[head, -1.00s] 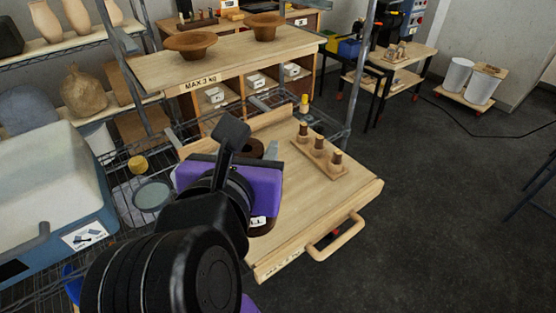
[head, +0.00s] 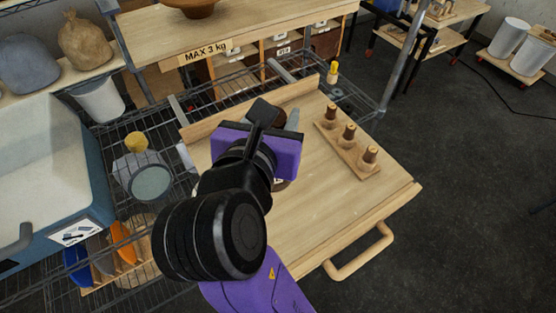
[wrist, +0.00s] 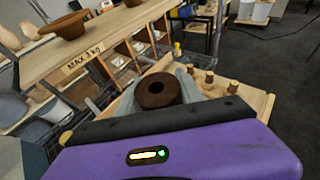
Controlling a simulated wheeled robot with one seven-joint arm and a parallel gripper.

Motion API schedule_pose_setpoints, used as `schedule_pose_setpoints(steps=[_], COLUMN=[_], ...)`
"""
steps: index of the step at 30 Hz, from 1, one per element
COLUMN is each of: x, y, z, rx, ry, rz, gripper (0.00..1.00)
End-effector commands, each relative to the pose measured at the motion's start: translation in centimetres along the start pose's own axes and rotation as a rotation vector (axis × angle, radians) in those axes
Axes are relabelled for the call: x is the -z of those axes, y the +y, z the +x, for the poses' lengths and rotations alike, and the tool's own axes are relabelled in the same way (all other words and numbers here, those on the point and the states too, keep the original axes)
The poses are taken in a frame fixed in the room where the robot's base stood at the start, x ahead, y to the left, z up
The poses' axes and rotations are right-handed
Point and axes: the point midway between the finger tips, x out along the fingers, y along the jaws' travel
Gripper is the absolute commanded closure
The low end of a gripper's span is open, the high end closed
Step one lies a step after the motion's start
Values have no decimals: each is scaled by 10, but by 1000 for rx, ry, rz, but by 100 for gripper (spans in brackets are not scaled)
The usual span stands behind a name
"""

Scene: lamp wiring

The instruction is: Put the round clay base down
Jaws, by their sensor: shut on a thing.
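The round clay base (wrist: 157,91) is a dark brown ring with a hole in its middle. In the wrist view it sits between the grey fingers of my gripper (wrist: 158,96), which is shut on it. In the head view my gripper (head: 284,119) is over the wooden tray (head: 330,205), and its purple body hides most of the base. I cannot tell whether the base touches the tray.
A small wooden rack with three brown-topped pegs (head: 348,142) stands on the tray's right side. A brown thing with a white label shows partly below my gripper. A shelf marked MAX 3 kg (head: 230,35) lies behind. The tray's front right is clear.

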Motion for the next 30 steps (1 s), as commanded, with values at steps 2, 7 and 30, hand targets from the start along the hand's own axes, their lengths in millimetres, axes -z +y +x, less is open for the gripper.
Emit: schedule_pose_setpoints(steps=[2, 7, 30], x=[17, 49, 122], y=[0, 0, 0], z=[6, 18, 45], rx=[0, -1, 0], ry=[-2, -3, -5], rz=[-3, -2, 1], gripper=[100, 100, 100])
